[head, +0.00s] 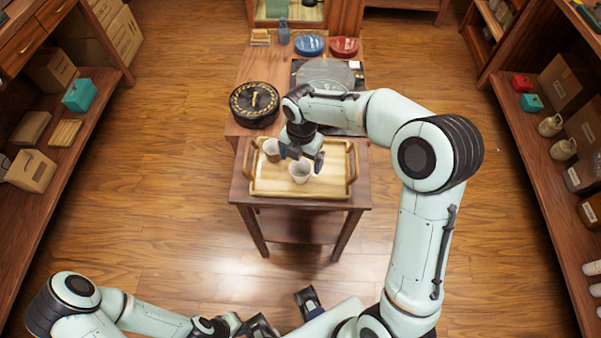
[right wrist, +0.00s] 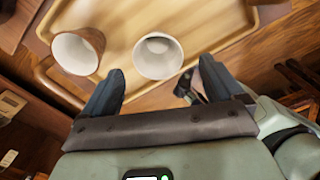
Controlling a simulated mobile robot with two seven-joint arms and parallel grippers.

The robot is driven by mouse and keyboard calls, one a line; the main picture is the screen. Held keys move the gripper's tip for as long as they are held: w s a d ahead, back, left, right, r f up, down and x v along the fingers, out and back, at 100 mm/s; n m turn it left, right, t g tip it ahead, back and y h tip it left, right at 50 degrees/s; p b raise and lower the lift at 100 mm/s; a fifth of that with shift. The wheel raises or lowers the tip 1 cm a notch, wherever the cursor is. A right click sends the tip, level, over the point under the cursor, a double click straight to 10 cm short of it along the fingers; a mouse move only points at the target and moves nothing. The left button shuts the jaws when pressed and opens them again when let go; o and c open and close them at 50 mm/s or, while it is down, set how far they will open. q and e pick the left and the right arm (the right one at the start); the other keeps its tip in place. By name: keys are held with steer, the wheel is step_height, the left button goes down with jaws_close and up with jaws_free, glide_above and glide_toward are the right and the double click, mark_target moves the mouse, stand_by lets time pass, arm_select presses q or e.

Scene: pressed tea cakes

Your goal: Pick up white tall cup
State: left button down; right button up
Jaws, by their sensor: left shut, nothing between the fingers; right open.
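The white tall cup (head: 300,172) stands on a wooden tray (head: 284,190) on the small table. In the right wrist view the white cup (right wrist: 158,57) opens toward the camera, just beyond the gap between my fingers. My right gripper (head: 303,158) is open above the tray, close over the cup. The right wrist view shows its two dark fingers (right wrist: 160,80) apart with nothing held; contact with the cup cannot be told. My left gripper (head: 266,326) is low at the bottom edge, shut and empty, away from the table.
A brown cup with a white inside (right wrist: 78,53) stands left of the white cup on the tray; it also shows in the head view (head: 271,150). A black round tea cake container (head: 254,104) and blue (head: 309,44) and red dishes (head: 344,46) sit behind. Shelves flank both sides.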

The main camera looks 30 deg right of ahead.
mark_target(301, 168)
steer(key=shift+w+f, duration=0.15)
steer(key=shift+f, duration=2.6)
steer(key=c, duration=1.1)
